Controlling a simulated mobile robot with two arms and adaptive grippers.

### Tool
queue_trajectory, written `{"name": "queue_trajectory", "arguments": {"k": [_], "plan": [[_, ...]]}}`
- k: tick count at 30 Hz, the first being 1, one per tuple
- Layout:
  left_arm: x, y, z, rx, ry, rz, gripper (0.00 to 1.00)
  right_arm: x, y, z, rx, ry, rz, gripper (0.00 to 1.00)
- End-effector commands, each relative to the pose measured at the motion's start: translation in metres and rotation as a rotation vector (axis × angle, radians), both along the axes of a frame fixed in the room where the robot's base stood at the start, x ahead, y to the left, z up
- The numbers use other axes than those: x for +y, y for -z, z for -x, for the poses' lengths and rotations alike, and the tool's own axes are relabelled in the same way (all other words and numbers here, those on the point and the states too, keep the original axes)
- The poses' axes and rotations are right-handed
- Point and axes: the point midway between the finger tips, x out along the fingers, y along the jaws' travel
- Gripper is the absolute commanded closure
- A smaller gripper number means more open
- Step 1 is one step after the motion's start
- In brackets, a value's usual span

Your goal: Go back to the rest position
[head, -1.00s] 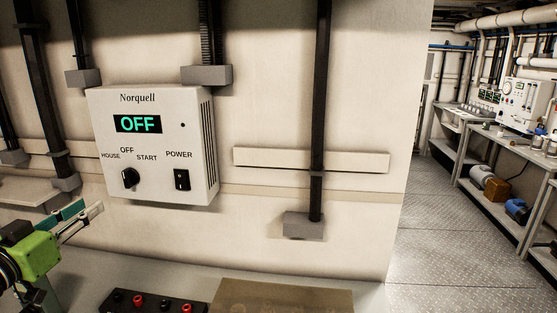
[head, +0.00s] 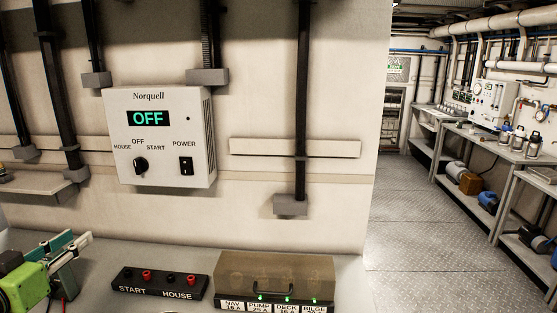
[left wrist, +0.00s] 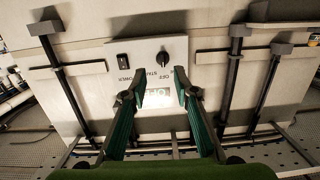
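My left gripper (head: 72,247) is at the lower left of the head view, below and to the left of the white Norquell box (head: 160,180), apart from it. In the left wrist view its two fingers (left wrist: 152,84) are spread with nothing between them. The box also shows upside down in the left wrist view (left wrist: 108,60), beyond the fingers. It is fixed to the wall, and its display (head: 148,118) reads OFF in green. It has a black knob (head: 141,166) and a black power switch (head: 186,166). My right gripper is in neither view.
Below the box, a black START/HOUSE terminal block (head: 160,283) and a brown-covered breaker panel (head: 275,270) with green lights stand on a grey surface. Dark conduits run up the wall. Open metal floor (head: 420,240) and a long workbench (head: 480,150) lie to the right.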

Motion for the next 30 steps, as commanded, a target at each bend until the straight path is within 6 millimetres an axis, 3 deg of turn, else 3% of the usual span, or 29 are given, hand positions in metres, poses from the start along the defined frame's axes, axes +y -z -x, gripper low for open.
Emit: {"name": "queue_trajectory", "arguments": {"k": [8,14,18,21,25,30], "plan": [[-0.02,0.085,0.018,0.172,-0.016,-0.026,0.73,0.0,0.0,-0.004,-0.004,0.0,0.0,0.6],[-0.053,0.178,0.055,0.382,-0.02,-0.06,0.73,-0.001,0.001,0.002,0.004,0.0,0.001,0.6],[-0.096,0.258,0.11,0.597,-0.01,-0.094,0.73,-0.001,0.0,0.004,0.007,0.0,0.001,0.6],[-0.127,0.298,0.152,0.737,0.003,-0.117,0.73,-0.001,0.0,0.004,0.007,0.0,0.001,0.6],[-0.162,0.33,0.201,0.884,0.023,-0.136,0.73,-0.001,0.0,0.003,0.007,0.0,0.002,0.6],[-0.2,0.349,0.256,1.039,0.047,-0.145,0.73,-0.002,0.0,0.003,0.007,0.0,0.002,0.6]]}}
